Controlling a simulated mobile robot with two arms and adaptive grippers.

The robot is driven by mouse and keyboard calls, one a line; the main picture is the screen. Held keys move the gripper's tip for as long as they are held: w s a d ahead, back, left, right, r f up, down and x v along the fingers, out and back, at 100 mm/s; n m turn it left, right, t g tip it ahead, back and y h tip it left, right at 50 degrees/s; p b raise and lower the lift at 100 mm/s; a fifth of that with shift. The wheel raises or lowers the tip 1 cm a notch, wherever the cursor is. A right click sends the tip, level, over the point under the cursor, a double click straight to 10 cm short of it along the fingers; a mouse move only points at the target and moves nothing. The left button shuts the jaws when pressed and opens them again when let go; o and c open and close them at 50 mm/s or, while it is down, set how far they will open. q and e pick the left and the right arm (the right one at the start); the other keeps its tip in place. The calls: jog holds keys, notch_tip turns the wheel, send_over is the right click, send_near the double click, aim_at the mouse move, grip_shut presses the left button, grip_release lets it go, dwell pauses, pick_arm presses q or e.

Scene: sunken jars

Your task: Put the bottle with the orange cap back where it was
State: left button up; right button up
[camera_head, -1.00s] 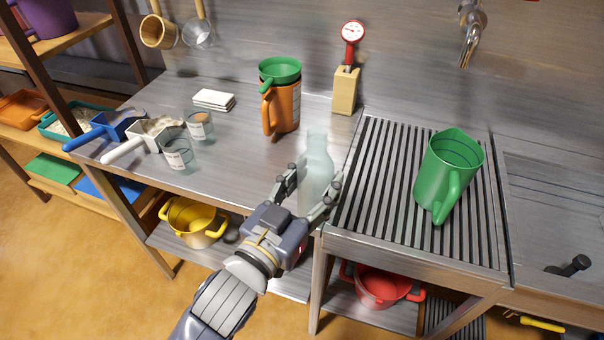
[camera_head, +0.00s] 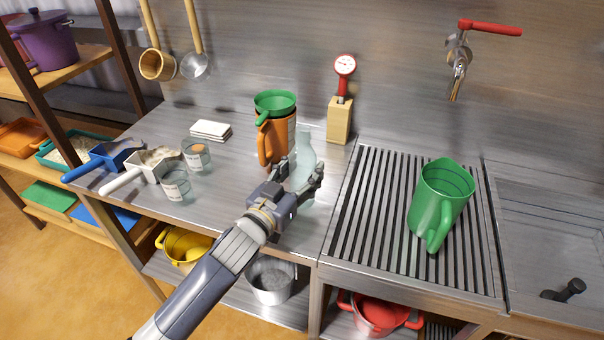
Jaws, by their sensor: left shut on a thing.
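A pale, see-through bottle (camera_head: 304,153) stands upright in my left gripper (camera_head: 302,182), over the right part of the steel counter. I see no orange cap on it. My left gripper is shut on the bottle's lower body, and its fingers hide part of it. I cannot tell whether the bottle's base touches the counter. My right gripper is not in view.
An orange jug (camera_head: 271,140) with a green funnel (camera_head: 275,103) stands close left of the bottle. A wooden block with a red gauge (camera_head: 340,119) is behind it. A slatted drainer (camera_head: 378,205) with a green jug (camera_head: 441,203) lies right. Glass jars (camera_head: 174,187) stand left.

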pick_arm(q)
jog(key=shift+f, duration=0.6)
jog(key=o, duration=1.4)
jog(key=shift+f, duration=0.15)
jog(key=shift+c, duration=0.2)
